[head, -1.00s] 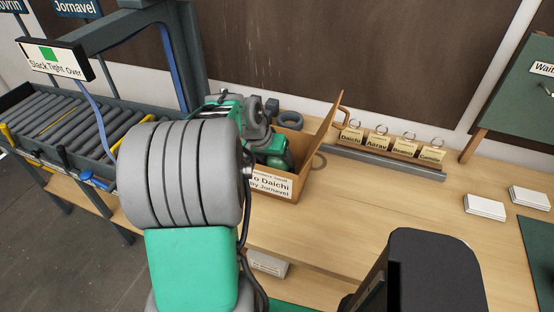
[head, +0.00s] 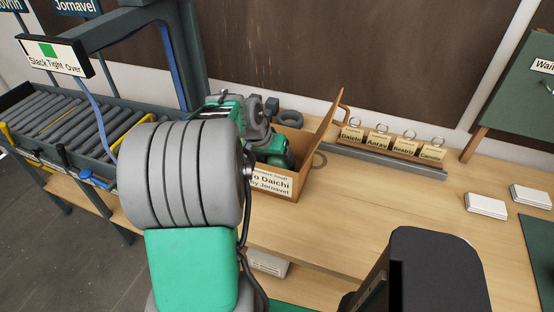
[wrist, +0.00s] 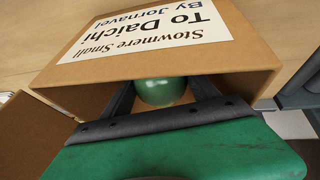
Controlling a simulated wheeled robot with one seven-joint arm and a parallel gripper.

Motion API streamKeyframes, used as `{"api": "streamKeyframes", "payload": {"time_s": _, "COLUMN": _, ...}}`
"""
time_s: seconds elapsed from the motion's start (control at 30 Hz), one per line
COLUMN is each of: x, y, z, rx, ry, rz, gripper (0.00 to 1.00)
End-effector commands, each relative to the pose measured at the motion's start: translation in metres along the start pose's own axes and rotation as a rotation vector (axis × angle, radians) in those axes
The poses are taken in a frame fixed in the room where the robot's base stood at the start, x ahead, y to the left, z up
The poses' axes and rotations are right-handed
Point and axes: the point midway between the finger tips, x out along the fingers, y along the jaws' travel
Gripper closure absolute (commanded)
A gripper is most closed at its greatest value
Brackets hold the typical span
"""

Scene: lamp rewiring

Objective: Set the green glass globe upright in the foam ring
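The green glass globe (wrist: 160,92) shows in the wrist view just inside the mouth of a cardboard box; its lower part is hidden by my gripper. The dark fingers of my gripper (wrist: 160,101) stand on either side of it, close to its sides. I cannot tell whether they press on it. In the head view my gripper is mostly hidden behind the box wall and my arm, and I cannot make out the globe.
The open box (head: 283,187), labelled to Daichi, has a raised flap (head: 325,125) on its right. A rack of name tags (head: 385,155) stands right of it, and white card stacks (head: 486,205) lie farther right. The bench (head: 390,205) between is clear. A roller conveyor (head: 70,125) is at left.

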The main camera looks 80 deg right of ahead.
Motion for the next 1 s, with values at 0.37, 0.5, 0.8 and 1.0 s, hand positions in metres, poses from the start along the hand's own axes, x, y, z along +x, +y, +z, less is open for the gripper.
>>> {"api": "streamKeyframes", "payload": {"time_s": 0.37, "x": -0.041, "y": 0.0, "z": 0.003, "rx": -0.01, "ry": -0.015, "rz": 0.002, "gripper": 0.23}}
{"api": "streamKeyframes", "payload": {"time_s": 0.5, "x": -0.082, "y": 0.0, "z": 0.0, "rx": -0.009, "ry": -0.011, "rz": 0.001, "gripper": 0.23}}
{"api": "streamKeyframes", "payload": {"time_s": 0.8, "x": -0.126, "y": 0.001, "z": -0.001, "rx": -0.006, "ry": -0.012, "rz": 0.003, "gripper": 0.23}}
{"api": "streamKeyframes", "payload": {"time_s": 1.0, "x": -0.145, "y": -0.044, "z": 0.022, "rx": -0.148, "ry": 0.007, "rz": -0.071, "gripper": 0.23}}
